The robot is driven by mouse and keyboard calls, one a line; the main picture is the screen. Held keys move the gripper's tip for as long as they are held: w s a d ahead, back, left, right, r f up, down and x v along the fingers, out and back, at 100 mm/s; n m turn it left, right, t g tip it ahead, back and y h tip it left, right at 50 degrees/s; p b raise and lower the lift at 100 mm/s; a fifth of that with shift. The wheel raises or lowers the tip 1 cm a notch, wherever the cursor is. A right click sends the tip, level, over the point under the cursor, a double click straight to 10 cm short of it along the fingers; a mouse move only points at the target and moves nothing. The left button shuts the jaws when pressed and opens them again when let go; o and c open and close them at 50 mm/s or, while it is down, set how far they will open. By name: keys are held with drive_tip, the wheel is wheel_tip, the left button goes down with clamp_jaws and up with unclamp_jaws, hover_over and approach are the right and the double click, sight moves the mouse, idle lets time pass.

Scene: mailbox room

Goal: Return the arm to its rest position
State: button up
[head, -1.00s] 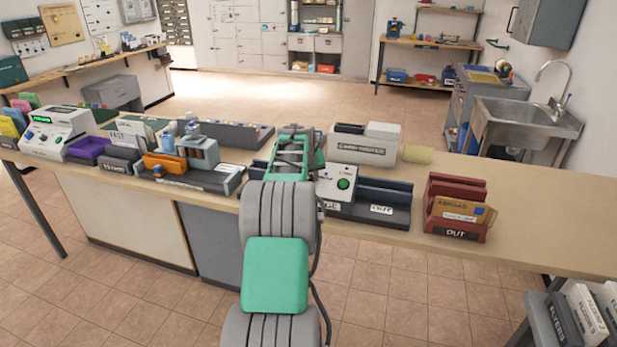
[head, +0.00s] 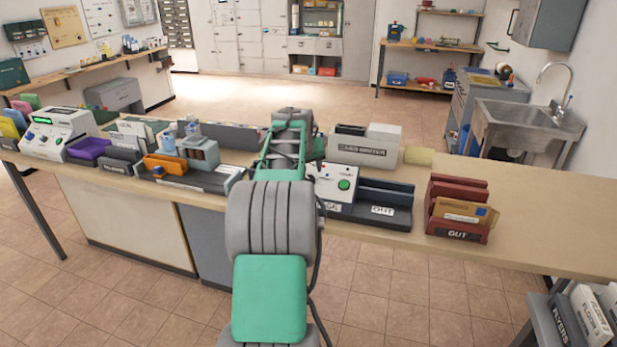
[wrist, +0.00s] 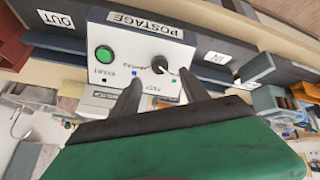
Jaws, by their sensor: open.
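My arm (head: 272,215) reaches forward over the long counter (head: 540,200) in the head view, with its far end above the counter. My gripper (wrist: 160,73) shows in the wrist view, its two dark fingers apart with nothing between them. Behind the fingers is the white postage machine (wrist: 137,45) with a green button and a dark knob. It also stands on the counter in the head view (head: 338,172), just right of the arm. In the head view my gripper is hidden behind the arm.
A red OUT rack (head: 460,190) holds an envelope at the counter's right. A grey-white machine (head: 368,143) stands behind the postage machine.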

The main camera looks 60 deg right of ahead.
drive_tip(key=shift+a+r, duration=0.25)
drive_tip(key=shift+r, duration=0.1)
